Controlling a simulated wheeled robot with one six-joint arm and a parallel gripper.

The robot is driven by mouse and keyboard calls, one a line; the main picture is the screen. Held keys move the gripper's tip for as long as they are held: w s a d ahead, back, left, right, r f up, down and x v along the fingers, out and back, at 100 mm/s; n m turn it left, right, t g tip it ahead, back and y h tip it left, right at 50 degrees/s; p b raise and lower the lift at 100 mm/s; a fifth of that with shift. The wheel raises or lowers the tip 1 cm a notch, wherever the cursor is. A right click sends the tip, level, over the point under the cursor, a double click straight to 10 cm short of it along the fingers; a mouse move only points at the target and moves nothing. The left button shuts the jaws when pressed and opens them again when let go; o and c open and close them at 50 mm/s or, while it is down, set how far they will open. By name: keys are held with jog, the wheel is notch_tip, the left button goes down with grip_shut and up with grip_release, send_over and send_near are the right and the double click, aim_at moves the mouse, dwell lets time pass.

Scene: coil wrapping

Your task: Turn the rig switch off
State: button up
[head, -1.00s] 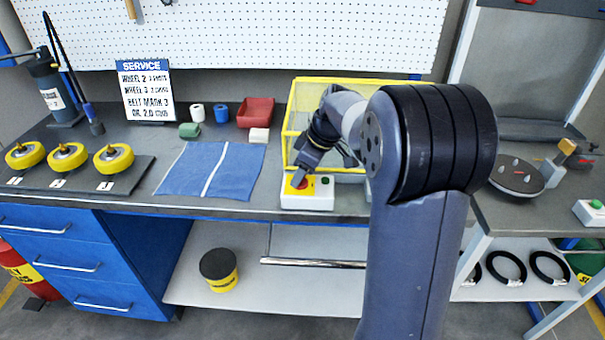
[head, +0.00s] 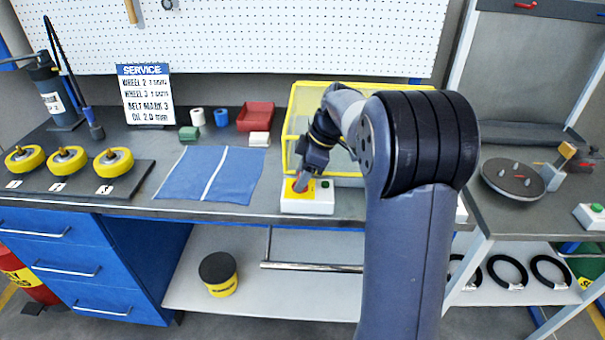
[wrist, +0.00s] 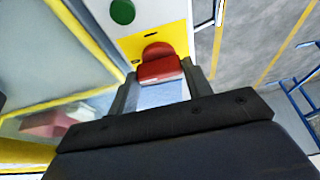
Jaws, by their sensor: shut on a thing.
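The rig switch is a white box (head: 307,207) with a yellow plate, at the front edge of the bench in the head view. The wrist view shows its red knob (wrist: 160,64) on the yellow plate (wrist: 150,42) and a green button (wrist: 122,12) beside it. My gripper (wrist: 162,86) is shut on the red knob, with one finger on each side of it. In the head view my gripper (head: 300,185) points down onto the box and mostly hides the knob.
A yellow-framed clear guard (head: 296,115) stands right behind the switch box. A blue cloth (head: 190,175) lies to the left, with yellow wheels (head: 113,162) beyond it. A round dark plate (head: 513,178) is on the right-hand bench.

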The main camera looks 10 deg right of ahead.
jog(key=o, duration=1)
jog(key=v, duration=1)
jog(key=shift+r, duration=0.4)
jog(key=shift+d, duration=0.1)
jog(key=x, duration=1.1)
jog(key=shift+s+d, duration=0.1)
